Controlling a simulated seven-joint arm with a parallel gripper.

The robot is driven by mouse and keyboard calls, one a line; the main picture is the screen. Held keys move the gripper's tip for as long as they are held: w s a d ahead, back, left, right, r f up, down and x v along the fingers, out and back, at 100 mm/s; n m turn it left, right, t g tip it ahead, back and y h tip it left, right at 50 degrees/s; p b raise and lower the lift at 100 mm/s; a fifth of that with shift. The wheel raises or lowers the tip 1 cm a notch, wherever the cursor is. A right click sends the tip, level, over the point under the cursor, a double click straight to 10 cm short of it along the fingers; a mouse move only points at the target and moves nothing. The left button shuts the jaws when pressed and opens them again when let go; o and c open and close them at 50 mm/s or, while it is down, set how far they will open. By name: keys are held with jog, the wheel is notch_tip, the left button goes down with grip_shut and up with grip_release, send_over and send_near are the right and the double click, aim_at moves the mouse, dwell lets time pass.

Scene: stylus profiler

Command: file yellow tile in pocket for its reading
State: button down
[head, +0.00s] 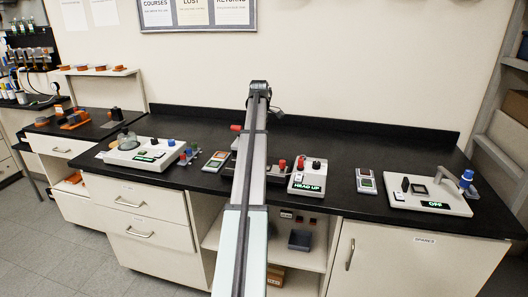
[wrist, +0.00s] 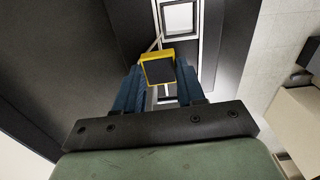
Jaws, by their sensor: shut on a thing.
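The yellow tile (wrist: 157,70), with a dark face and yellow rim, is in the wrist view between the blue fingers of my gripper (wrist: 160,80). My gripper is shut on it. Beyond the tile lies a pale strip with a white-framed square pocket (wrist: 181,18); part of the strip is hidden by tile and fingers. I cannot tell whether the tile touches it. In the head view my arm covers the middle of the bench, and neither tile nor fingertips can be made out. A white instrument with a "HEAD UP" display (head: 308,186) stands just right of the arm.
A white instrument reading "OFF" (head: 432,205) stands at the bench's right end. A domed white instrument (head: 143,152) stands left. Small pocketed holders lie left (head: 215,162) and right (head: 366,180) of the arm. The dark bench (head: 340,145) is clear towards the back.

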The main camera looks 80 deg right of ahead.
jog(key=w+d+r+n, duration=0.1)
jog(key=w+d+r, duration=0.3)
jog(key=w+d, duration=0.25)
jog(key=m, duration=0.1)
send_near(221, 156)
jog(key=shift+w+d+r, duration=0.15)
jog(key=shift+d+r, duration=0.05)
jog(key=shift+f, duration=0.1)
jog(key=shift+f, duration=2.4)
jog(key=shift+f, duration=0.8)
